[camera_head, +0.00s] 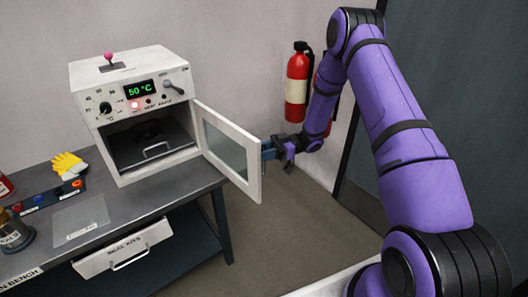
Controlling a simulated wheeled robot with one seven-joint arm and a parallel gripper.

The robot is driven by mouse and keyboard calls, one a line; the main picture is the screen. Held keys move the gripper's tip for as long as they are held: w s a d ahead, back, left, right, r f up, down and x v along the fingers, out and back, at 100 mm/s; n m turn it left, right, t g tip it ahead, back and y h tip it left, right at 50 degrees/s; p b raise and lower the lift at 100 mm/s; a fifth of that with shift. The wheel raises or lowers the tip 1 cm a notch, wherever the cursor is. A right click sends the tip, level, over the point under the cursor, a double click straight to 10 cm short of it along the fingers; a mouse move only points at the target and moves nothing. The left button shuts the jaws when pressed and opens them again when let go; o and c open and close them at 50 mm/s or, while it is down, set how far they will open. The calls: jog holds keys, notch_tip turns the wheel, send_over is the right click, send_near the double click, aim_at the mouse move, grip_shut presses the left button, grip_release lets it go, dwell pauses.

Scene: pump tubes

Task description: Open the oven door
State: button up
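The white oven (128,82) stands on the bench, and its dark chamber is exposed. Its door (228,152), a white frame with a glass pane, is swung out to the right and stands well away from the opening. My gripper (272,150) is at the door's outer right side, close to its free edge. The fingers are small and partly hidden by the door, so I cannot tell whether they grip anything or touch it. Inside the chamber is a dark tray with a metal handle (156,149).
The grey bench (140,195) holds yellow gloves (69,165), a dark rack with coloured caps (48,198) and a clear sheet. A drawer labelled seal kits (124,249) sticks out below. Fire extinguishers (297,88) hang on the wall behind my arm. Floor right of the bench is clear.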

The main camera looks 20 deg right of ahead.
dwell(0.3)
jog(key=d, duration=1)
jog(key=shift+d, duration=0.35)
jog(key=shift+w, duration=0.1)
